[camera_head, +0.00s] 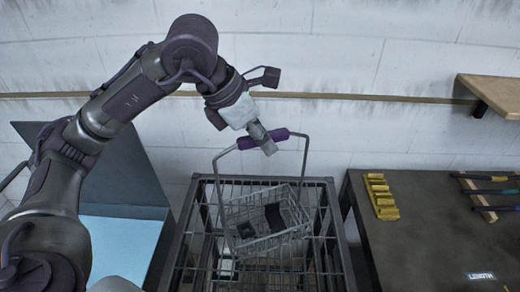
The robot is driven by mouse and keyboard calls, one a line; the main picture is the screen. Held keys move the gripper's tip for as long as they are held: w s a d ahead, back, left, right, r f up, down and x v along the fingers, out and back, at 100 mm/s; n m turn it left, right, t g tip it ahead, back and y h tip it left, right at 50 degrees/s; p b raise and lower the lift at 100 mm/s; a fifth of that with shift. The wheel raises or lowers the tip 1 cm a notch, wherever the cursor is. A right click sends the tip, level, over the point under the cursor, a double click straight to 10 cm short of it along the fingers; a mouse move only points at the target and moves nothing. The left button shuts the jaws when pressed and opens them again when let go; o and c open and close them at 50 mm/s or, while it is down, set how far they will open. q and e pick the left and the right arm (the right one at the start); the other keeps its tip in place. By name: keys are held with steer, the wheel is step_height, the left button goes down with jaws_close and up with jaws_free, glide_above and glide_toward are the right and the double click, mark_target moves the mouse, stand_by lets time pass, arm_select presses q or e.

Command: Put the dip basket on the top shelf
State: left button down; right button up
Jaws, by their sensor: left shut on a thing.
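The dip basket (256,218) is a grey wire basket with a tall bail handle (278,134) that has a purple grip. It hangs tilted from the handle, over or inside a dark metal frame rack; I cannot tell how deep it sits. A dark object lies inside the basket. My left gripper (264,142) comes from the upper left and is shut on the purple grip of the handle. My right gripper is not in view. A wooden shelf (495,93) is on the wall at the far right; I cannot tell whether it is the top shelf.
The dark rack (332,225) stands below the basket. A dark table (425,240) at the right holds a yellow ribbed block (381,196) and several tools on a wooden rest. An open bin with a light blue surface (122,245) is at the left. A white block wall stands behind.

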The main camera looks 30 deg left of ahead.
arm_select(q)
steer(key=shift+w+a+f, duration=0.2)
steer(key=shift+w+a, duration=0.05)
steer(key=shift+a, duration=0.25)
step_height(320, 180, down, 4)
steer(key=shift+p, duration=0.7)
steer(key=shift+f, duration=0.15)
steer(key=c, duration=1)
jaws_free()
steer(key=shift+s, duration=0.1)
